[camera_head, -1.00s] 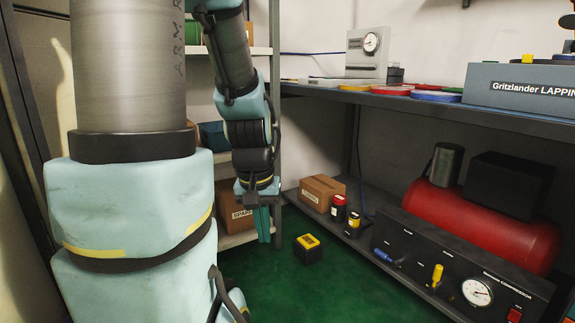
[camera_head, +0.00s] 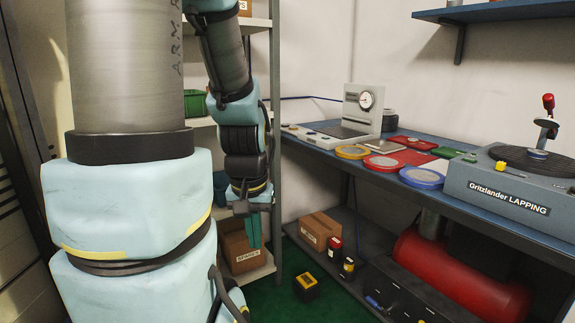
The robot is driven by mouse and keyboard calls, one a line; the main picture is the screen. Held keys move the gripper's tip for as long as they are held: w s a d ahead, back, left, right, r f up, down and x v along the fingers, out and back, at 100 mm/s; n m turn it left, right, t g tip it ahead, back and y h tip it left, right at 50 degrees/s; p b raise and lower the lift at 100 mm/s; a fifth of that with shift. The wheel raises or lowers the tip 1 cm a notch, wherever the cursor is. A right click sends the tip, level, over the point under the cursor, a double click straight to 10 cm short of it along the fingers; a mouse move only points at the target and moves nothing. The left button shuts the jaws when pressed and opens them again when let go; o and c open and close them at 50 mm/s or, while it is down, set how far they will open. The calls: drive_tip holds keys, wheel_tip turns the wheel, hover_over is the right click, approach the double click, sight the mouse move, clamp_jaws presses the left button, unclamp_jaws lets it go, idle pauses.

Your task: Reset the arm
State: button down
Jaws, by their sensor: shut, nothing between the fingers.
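My arm rises close on the left of the view, with its upper links bending down beside the shelf post. My gripper (camera_head: 252,233) hangs at the end of it, pointing down, in front of the shelving at the left. Its teal fingers are shut with nothing between them. It is apart from the bench and its objects.
Shelving with a cardboard box (camera_head: 240,252) stands behind my gripper. A blue bench (camera_head: 455,218) at the right bears a gauge stand (camera_head: 362,108), coloured rings (camera_head: 385,163) and a lapping machine (camera_head: 500,195). A black-and-yellow block (camera_head: 306,287) lies on the green floor.

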wheel_tip(320, 180, up, 14)
drive_tip(key=p, duration=1.1)
drive_tip(key=shift+f, duration=0.2)
